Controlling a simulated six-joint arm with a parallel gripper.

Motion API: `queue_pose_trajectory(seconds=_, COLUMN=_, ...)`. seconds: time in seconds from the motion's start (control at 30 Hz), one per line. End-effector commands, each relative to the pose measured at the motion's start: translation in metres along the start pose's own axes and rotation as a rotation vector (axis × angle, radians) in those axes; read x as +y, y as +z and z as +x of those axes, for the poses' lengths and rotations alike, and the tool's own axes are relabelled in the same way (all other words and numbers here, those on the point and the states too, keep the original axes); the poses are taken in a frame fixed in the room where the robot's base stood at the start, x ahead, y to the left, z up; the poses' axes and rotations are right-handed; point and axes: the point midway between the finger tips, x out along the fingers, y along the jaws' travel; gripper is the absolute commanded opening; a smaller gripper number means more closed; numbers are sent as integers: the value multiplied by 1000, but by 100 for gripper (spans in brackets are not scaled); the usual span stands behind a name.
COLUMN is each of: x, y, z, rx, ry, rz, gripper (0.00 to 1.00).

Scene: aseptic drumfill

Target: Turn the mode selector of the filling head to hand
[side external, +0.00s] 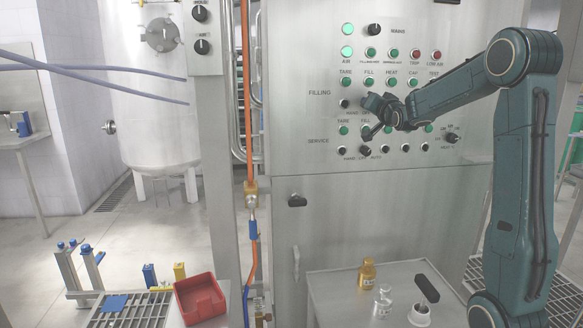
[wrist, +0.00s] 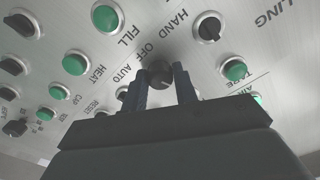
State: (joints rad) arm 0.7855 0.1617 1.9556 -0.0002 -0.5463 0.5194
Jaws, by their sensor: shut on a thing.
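The steel control panel (side external: 300,60) has a FILLING row above a SERVICE row. My gripper (side external: 368,108) is at the FILLING row, in front of the panel. In the wrist view my gripper (wrist: 160,88) is shut on a black selector knob (wrist: 159,73), one finger on each side. The words HAND, OFF and AUTO run beside this knob. The fingers and the dim picture hide which way its pointer faces. In the side view my gripper covers the knob.
Another black knob (wrist: 208,28) and green buttons (wrist: 107,17) sit close around my fingers. The SERVICE row has a similar selector (side external: 365,150) below. A small table (side external: 340,290) with bottles stands under the panel. A red bin (side external: 200,298) is at lower left.

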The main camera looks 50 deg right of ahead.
Motion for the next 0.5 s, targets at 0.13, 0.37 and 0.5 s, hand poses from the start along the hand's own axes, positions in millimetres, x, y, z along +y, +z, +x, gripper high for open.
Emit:
queue_pose_trajectory(seconds=0.13, x=0, y=0, z=0, rx=0, ry=0, rz=-140, gripper=6)
queue_pose_trajectory(seconds=0.37, x=0, y=0, z=0, rx=1, ry=0, rz=-358, gripper=6)
queue_pose_trajectory(seconds=0.5, x=0, y=0, z=0, rx=1, ry=0, rz=-478, gripper=6)
